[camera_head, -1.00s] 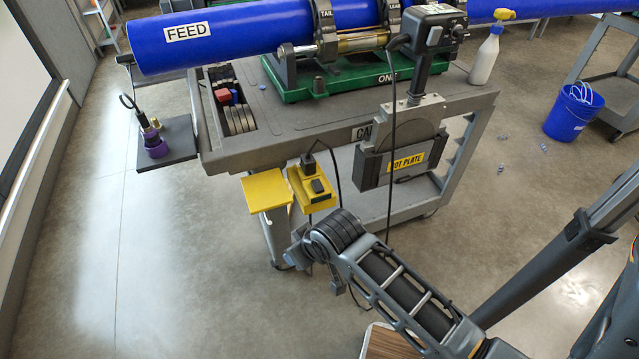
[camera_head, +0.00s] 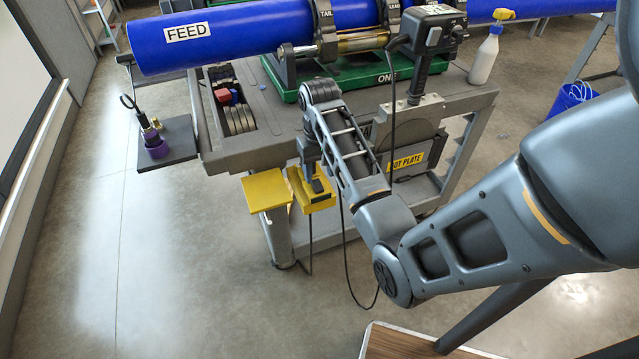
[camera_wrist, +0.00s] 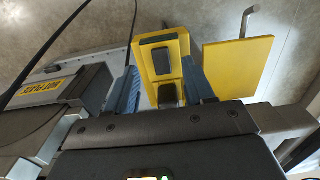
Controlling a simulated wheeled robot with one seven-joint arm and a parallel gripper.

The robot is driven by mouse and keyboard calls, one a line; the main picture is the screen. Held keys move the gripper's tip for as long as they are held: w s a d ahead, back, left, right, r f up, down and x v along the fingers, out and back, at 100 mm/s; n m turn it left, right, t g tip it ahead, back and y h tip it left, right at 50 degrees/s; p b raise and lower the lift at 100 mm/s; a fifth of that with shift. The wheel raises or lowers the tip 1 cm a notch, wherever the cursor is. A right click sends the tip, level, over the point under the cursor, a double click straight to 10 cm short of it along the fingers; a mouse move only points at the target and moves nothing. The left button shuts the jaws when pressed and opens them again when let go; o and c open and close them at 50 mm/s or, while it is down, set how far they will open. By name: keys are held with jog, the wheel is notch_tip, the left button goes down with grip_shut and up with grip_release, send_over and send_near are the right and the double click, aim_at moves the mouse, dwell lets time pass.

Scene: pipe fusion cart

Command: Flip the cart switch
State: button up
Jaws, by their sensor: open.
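The yellow switch box (camera_head: 322,200) hangs on the cart's front edge, and my wrist partly hides it in the head view. Its black switch (camera_head: 318,185) shows on the sloped face. In the wrist view the box (camera_wrist: 180,53) lies between my fingers, with the dark switch (camera_wrist: 160,62) on its face and a black plug (camera_wrist: 167,95) nearer my palm. My gripper (camera_wrist: 159,68) is open, one finger on each side of the box. I cannot tell whether a finger touches it. In the head view my gripper (camera_head: 308,157) is above the box.
A flat yellow plate (camera_head: 266,192) is beside the box; it also shows in the wrist view (camera_wrist: 235,68). The hot plate holder (camera_head: 400,160) hangs to the right. A black cable (camera_head: 349,270) loops below. The grey cart top (camera_head: 270,130) lies behind. Floor at left is clear.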

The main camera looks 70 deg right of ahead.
aim_at(320, 189)
jog(key=shift+f, duration=2.7)
jog(key=shift+c, duration=0.4)
